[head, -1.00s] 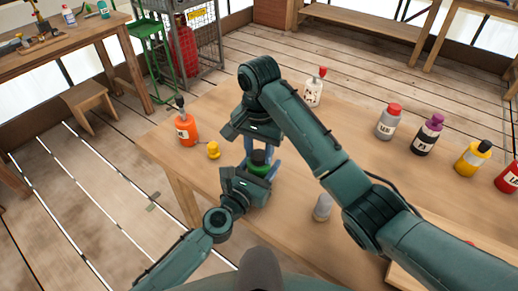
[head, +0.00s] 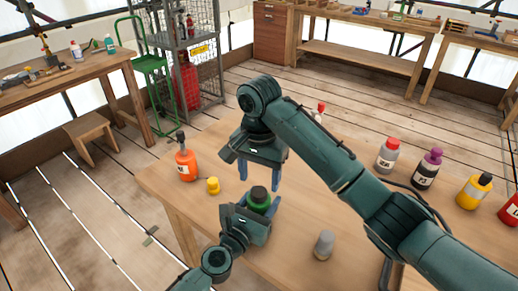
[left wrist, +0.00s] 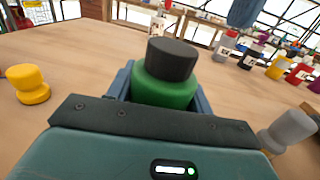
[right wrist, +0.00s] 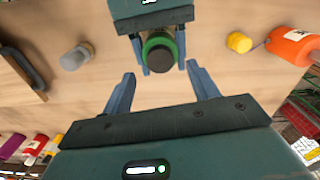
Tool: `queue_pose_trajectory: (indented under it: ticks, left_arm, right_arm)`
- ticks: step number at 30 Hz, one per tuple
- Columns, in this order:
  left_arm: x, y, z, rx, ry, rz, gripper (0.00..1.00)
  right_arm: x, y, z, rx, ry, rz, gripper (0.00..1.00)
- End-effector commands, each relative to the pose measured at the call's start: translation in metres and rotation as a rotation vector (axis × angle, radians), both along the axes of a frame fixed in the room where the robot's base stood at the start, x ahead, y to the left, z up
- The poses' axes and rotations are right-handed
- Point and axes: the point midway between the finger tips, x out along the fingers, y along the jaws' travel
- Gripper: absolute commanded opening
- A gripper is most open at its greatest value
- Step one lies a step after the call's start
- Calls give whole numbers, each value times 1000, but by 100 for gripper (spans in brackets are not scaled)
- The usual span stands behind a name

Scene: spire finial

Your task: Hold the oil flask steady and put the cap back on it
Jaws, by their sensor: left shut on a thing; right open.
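The green oil flask (head: 259,204) stands upright on the table near its left part. Its black cap (head: 258,192) sits on top, upright; in the left wrist view the cap (left wrist: 172,59) rests on the green body (left wrist: 165,90) with no gap that I can see. My left gripper (head: 250,212) is shut around the flask's body, low down, and hides its lower part. My right gripper (head: 260,182) is open and empty above the flask, fingers pointing down, apart from the cap. In the right wrist view the cap (right wrist: 160,57) lies beyond the open fingertips.
An orange bottle (head: 187,164) and a small yellow piece (head: 213,186) stand left of the flask. A small grey piece (head: 324,245) stands to the right. Grey (head: 387,156), black (head: 426,170) and yellow (head: 473,192) bottles line the right side. Bare table lies between.

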Motion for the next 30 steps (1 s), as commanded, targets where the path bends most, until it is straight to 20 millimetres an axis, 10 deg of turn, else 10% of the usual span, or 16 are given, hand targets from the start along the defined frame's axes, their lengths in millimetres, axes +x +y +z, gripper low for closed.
queue_pose_trajectory:
  ticks: [10, 24, 25, 30]
  left_arm:
    - [0, 0, -1, 0, 1, 0, 0]
    - [0, 0, 0, 0, 1, 0, 0]
    - [0, 0, 0, 0, 1, 0, 53]
    - [0, 0, 0, 0, 1, 0, 67]
  right_arm:
    - [1, 0, 70, 0, -5, 0, 59]
    - [0, 0, 83, 1, 0, 0, 59]
    - [0, 0, 83, 1, 0, 0, 59]
    - [0, 0, 83, 1, 0, 0, 59]
